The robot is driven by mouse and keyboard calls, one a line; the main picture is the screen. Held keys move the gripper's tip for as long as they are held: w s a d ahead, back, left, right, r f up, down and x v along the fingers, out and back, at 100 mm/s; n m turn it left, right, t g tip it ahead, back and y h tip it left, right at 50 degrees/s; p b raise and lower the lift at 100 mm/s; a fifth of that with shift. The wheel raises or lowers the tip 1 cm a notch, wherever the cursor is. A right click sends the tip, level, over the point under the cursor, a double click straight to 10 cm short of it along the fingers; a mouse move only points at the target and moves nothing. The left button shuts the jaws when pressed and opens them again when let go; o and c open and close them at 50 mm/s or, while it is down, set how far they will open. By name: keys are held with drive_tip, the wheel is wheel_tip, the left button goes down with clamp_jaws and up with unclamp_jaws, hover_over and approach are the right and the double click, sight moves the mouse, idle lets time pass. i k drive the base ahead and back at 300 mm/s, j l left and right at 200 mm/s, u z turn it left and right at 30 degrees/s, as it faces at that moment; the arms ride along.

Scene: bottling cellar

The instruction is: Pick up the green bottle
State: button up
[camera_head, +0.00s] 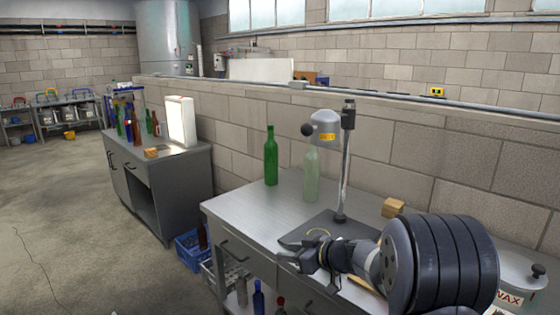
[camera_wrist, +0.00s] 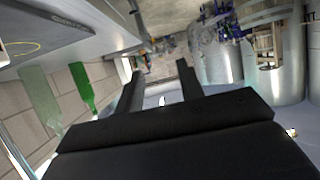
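The green bottle (camera_head: 271,158) stands upright on the metal bench (camera_head: 232,208), near its back left corner; it also shows tilted in the wrist view (camera_wrist: 82,88). A paler, clear-green bottle (camera_head: 311,176) stands upright to its right, and it too shows in the wrist view (camera_wrist: 40,98). My gripper (camera_head: 281,249) is at the front edge of the bench, in front of both bottles and apart from them. In the wrist view its two fingers (camera_wrist: 160,68) are spread with nothing held between them.
A stand with a grey lamp-like head (camera_head: 325,124) rises right of the bottles. A cork-coloured block (camera_head: 393,208) and a pot labelled WAX (camera_head: 512,299) are further right. A second bench (camera_head: 160,178) with several bottles stands left. A blue crate (camera_head: 190,250) is on the floor between the benches.

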sight(271, 148)
drive_tip(key=i+j+z, duration=0.3)
drive_tip(key=i+j, duration=0.25)
drive_tip(key=i+j+z, duration=0.2)
drive_tip(key=j, duration=0.15)
drive_tip(key=i+j+z, duration=0.15)
drive_tip(key=j, duration=0.25)
drive_tip(key=i+j+z, duration=0.15)
drive_tip(key=i+j, duration=0.15)
drive_tip(key=i+j+z, duration=0.15)
drive_tip(key=j, duration=0.35)
drive_tip(key=i+j+z, duration=0.15)
drive_tip(key=j, duration=0.3)
drive_tip(key=i+j+z, duration=0.2)
drive_tip(key=j, duration=0.25)
drive_tip(key=k, duration=0.05)
